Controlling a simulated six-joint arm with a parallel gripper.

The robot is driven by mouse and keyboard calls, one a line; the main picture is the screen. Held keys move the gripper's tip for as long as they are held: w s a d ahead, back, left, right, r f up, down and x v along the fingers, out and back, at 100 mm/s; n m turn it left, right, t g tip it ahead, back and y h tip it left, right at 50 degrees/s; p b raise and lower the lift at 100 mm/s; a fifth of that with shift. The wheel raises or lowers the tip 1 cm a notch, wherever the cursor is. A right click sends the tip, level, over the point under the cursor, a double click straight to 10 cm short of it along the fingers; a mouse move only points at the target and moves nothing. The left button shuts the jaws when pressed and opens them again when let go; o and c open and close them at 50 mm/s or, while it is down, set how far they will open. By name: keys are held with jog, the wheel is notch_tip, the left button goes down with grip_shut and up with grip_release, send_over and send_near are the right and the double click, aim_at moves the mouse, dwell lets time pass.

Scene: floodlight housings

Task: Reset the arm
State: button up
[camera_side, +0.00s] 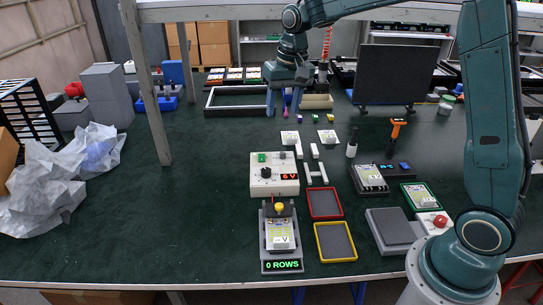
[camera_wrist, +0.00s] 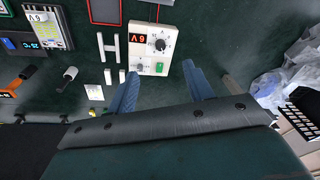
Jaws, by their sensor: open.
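My gripper (camera_side: 282,108) is raised over the far middle of the dark green table, pointing down. Its two blue fingers are apart, with nothing seen between them. In the wrist view my gripper (camera_wrist: 160,73) also shows spread fingers with bare mat and the beige control box (camera_wrist: 152,48) beyond. In the side view the control box (camera_side: 274,188) stands nearer the front, with a black knob and a red display reading "6 V". The gripper is well apart from it.
A fixture reading "0 ROWS" (camera_side: 280,262) stands at the front edge. Red (camera_side: 342,204) and yellow (camera_side: 353,256) trays lie beside it. A dark screen (camera_side: 398,72) stands behind right. Crumpled wrap (camera_side: 62,170) lies left. The left-centre mat is clear.

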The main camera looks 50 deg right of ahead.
jog(key=s+a+r+n+t, duration=0.15)
jog(key=s+r, duration=0.25)
jog(key=s, duration=0.6)
jog(key=s+a+r+n+t, duration=0.15)
jog(key=s+r, duration=0.25)
jog(key=s, duration=0.7)
jog(key=s+a+f+n, duration=0.1)
jog(key=s+f, duration=0.2)
jog(key=s, duration=0.5)
jog(key=shift+a+n+t, duration=0.2)
jog(key=shift+n+t, duration=0.1)
jog(key=shift+t, duration=0.1)
dwell(2.4)
jog(key=w+d+n+g, duration=0.25)
jog(key=w+n, duration=0.35)
jog(key=w, duration=1.4)
jog(key=w+d+f+n+g, duration=0.2)
jog(key=w+f+n, duration=0.3)
jog(key=w+f, duration=1.1)
jog(key=shift+w+d+n+h, duration=0.2)
jog(key=shift+d+n+h, duration=0.15)
jog(key=shift+d, duration=0.4)
